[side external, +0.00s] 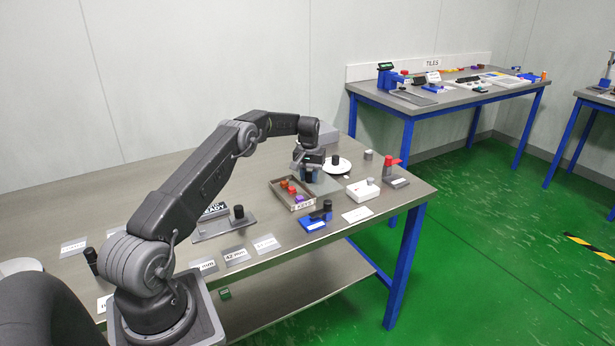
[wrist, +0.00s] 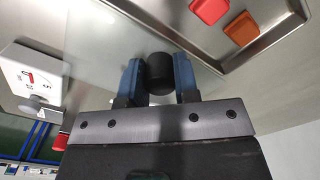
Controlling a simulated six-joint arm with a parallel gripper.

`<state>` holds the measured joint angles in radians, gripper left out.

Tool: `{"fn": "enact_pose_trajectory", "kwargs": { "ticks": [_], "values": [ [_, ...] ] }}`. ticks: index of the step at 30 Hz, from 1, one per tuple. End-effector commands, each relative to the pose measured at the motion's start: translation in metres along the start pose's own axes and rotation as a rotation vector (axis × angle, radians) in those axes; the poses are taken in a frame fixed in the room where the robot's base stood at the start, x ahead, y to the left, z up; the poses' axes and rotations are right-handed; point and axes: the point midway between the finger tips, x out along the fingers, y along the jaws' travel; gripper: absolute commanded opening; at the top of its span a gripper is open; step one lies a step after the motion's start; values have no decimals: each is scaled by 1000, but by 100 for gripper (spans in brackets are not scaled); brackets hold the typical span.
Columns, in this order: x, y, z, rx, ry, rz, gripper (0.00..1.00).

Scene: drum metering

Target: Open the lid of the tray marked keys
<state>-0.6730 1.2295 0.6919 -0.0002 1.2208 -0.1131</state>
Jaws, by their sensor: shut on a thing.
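The tray marked KEYS (side external: 304,206) sits on the steel bench and holds red, orange and purple pieces. Its top shows no opaque cover, and its contents are visible. My gripper (side external: 309,172) is low over the bench, just beyond the tray's right end. In the wrist view my gripper (wrist: 157,66) has its blue fingers shut on a black round knob (wrist: 158,74). A grey, see-through-looking plate (side external: 323,186) lies beneath the gripper beside the tray. I cannot tell for sure whether the knob is fixed to it. A red piece (wrist: 209,10) shows at the wrist view's top right.
A white dish (side external: 343,167) with a black knob stands behind the gripper. A white box (side external: 362,193) and a red-handled device (side external: 392,172) are to its right. A blue block (side external: 314,222) with a black knob is in front, near the bench edge.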

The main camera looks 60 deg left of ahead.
Motion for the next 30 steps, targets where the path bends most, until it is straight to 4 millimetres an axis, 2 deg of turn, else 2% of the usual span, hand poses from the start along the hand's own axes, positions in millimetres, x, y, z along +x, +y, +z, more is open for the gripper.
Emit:
{"fn": "enact_pose_trajectory", "kwargs": {
  "ticks": [2, 3, 10, 20, 25, 30],
  "values": [
    [0, -2, -1, -1, 7, -2, 0],
    [0, -2, -1, -1, 7, -2, 30],
    [0, -1, -1, 0, 3, -1, 52],
    [-4, 0, 0, 1, 3, 0, 54],
    [-28, 0, -1, 1, 5, 0, 54],
    [-66, 0, -1, 0, 7, 0, 54]
  ]
}}
